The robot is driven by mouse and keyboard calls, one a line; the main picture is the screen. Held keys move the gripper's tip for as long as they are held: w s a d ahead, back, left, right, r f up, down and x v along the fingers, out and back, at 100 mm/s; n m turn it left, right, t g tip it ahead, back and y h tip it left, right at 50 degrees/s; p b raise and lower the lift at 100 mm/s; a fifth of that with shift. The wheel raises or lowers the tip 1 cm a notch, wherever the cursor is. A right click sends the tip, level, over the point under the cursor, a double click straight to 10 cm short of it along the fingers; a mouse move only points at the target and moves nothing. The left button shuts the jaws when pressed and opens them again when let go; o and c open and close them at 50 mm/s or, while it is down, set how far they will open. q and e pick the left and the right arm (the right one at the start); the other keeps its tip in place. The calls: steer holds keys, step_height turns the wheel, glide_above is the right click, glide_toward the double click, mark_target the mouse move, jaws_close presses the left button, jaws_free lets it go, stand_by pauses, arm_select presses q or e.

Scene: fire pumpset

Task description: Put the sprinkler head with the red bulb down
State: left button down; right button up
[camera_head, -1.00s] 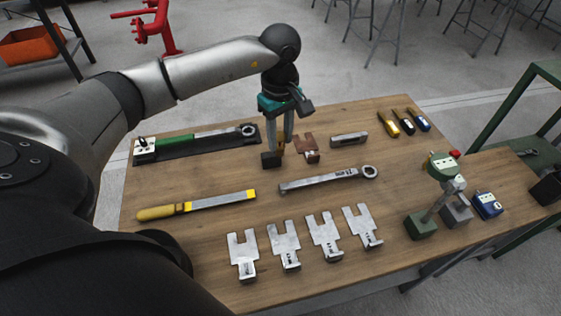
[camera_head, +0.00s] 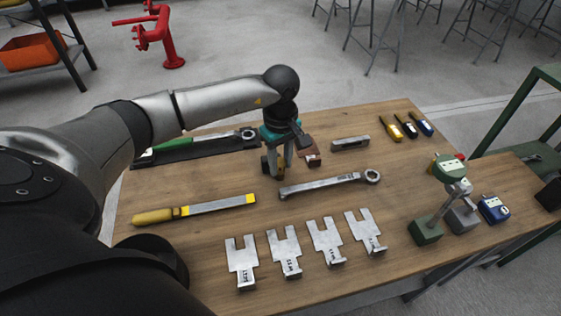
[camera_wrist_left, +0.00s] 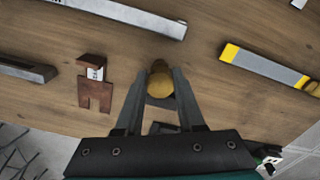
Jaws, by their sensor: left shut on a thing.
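My left gripper (camera_head: 279,166) is low over the back middle of the wooden table (camera_head: 180,257). It is shut on a brass-coloured sprinkler head (camera_wrist_left: 160,84), which sits between the fingertips in the left wrist view. Only its rounded brass body and a small end show. I cannot see a red bulb on it. In the head view the fingers mostly hide it, and I cannot tell whether it touches the table. My right gripper is not in view.
A yellow-handled file (camera_head: 195,209) lies front left, a torque wrench (camera_head: 200,147) behind. Bare wood lies between file and torque wrench.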

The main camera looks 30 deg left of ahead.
arm_select(q)
steer(key=shift+f, duration=0.1)
steer(key=c, duration=0.9)
jaws_free()
steer(key=o, duration=0.4)
